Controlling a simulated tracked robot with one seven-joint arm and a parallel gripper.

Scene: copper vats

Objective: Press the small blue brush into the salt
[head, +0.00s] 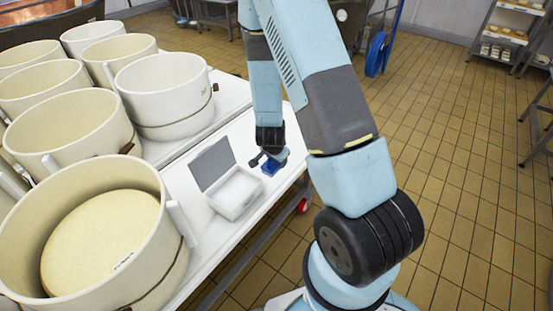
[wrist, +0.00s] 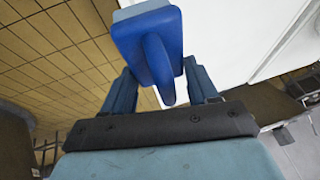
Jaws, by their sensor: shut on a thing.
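The small blue brush (head: 270,167) is low over or on the white table, just right of the salt box; I cannot tell whether it touches the table. In the wrist view the blue brush (wrist: 146,40) shows its block, its curved handle and a pale edge. My gripper (head: 268,157) is shut on the brush; in the wrist view its fingers stand either side of the handle. The white salt box (head: 225,207) stands open on the table with its grey lid raised at the left. White fill, apparently salt, shows inside. The brush is outside the box.
Several large cream tubs (head: 165,90) crowd the table's left side; the nearest (head: 150,245) holds a pale cheese wheel (head: 95,240). The white table (head: 185,185) has a little bare room around the box. Its right edge lies close to the brush, with tiled floor beyond.

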